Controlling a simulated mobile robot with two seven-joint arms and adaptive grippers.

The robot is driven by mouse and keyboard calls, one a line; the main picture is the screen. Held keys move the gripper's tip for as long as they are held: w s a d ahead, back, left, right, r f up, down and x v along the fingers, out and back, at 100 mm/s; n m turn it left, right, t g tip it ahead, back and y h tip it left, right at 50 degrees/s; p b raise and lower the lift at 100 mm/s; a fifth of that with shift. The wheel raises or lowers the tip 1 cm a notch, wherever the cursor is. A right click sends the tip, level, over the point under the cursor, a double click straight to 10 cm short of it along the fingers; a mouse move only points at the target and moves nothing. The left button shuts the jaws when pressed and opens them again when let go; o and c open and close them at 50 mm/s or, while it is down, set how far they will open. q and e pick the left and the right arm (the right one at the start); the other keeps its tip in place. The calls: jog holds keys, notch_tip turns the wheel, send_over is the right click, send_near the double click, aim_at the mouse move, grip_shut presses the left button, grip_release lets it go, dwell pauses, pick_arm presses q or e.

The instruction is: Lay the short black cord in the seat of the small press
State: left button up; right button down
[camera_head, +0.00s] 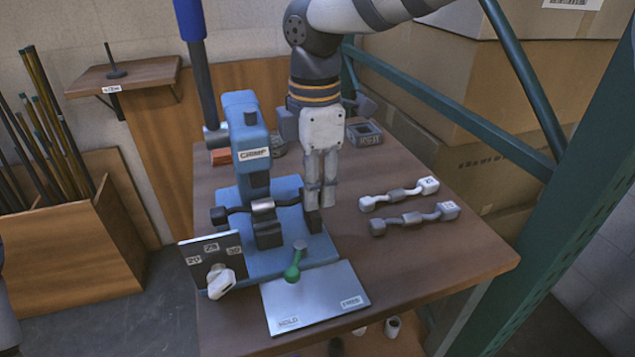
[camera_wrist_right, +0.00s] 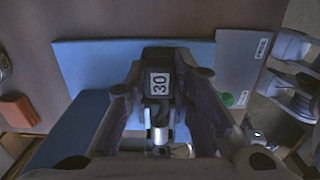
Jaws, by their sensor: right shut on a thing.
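The small press (camera_head: 247,150) is blue, labelled CRIMP, and stands on a blue base on the table. The short black cord (camera_head: 238,210) lies across the front of the press, with a silver sleeve (camera_head: 263,204) at its middle by the seat. Its left end block (camera_head: 218,215) sticks out to the left. My right gripper (camera_head: 321,197) points down at the cord's right end. In the right wrist view, its fingers are shut on the dark end block (camera_wrist_right: 160,62) marked 30. I cannot tell whether the sleeve rests in the seat or hovers over it. My left gripper is out of view.
A plate (camera_head: 318,305) marked HOLD and FREE, with a green-knobbed lever (camera_head: 293,272), lies in front. A numbered panel (camera_head: 212,250) stands front left. The press's long handle (camera_head: 203,85) rises up-left.

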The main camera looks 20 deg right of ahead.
jog(key=shift+f, duration=0.85)
dwell(0.7)
jog(key=c, duration=1.3)
grip_release()
notch_tip(320, 180, up, 12)
